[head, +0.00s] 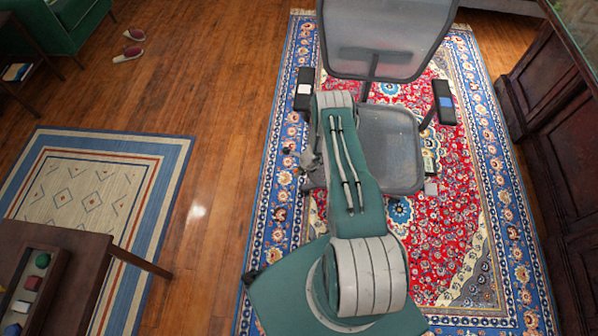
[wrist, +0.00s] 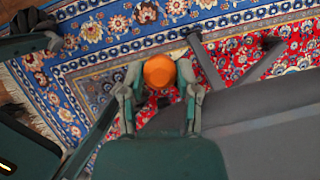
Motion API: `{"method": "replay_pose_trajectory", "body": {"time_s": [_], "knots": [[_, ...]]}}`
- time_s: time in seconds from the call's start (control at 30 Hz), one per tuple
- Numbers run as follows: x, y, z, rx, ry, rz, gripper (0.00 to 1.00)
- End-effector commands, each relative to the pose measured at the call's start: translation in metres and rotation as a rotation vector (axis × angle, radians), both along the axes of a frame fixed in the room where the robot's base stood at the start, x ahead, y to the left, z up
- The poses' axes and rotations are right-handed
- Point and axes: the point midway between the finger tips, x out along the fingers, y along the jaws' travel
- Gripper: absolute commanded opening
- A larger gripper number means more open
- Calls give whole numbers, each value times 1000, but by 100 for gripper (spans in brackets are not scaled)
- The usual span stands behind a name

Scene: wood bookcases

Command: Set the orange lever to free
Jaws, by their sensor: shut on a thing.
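The orange lever (wrist: 159,71) shows in the wrist view as a round orange knob beside the dark seat edge. My gripper (wrist: 160,80) has one finger on each side of the knob and is shut on it. The lever's shaft is hidden. The office chair (head: 392,155) stands in the head view with a grey seat and mesh back. My gripper shows in the head view (head: 311,168) at the left side of the seat.
The chair's armrests (head: 304,90) (head: 445,102) rise on both sides of the seat. A patterned red and blue rug (head: 460,240) lies underneath. A dark wood cabinet (head: 570,150) stands at the right. Open wood floor (head: 215,120) is at the left, with a table (head: 85,250) at lower left.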

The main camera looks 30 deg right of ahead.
Motion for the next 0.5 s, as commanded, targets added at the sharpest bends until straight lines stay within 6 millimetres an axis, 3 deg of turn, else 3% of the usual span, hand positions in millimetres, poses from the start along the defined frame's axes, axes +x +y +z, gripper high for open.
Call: {"method": "replay_pose_trajectory", "body": {"time_s": [0.5], "knots": [[26, -3, -3, 2, 6, -364, 0]]}}
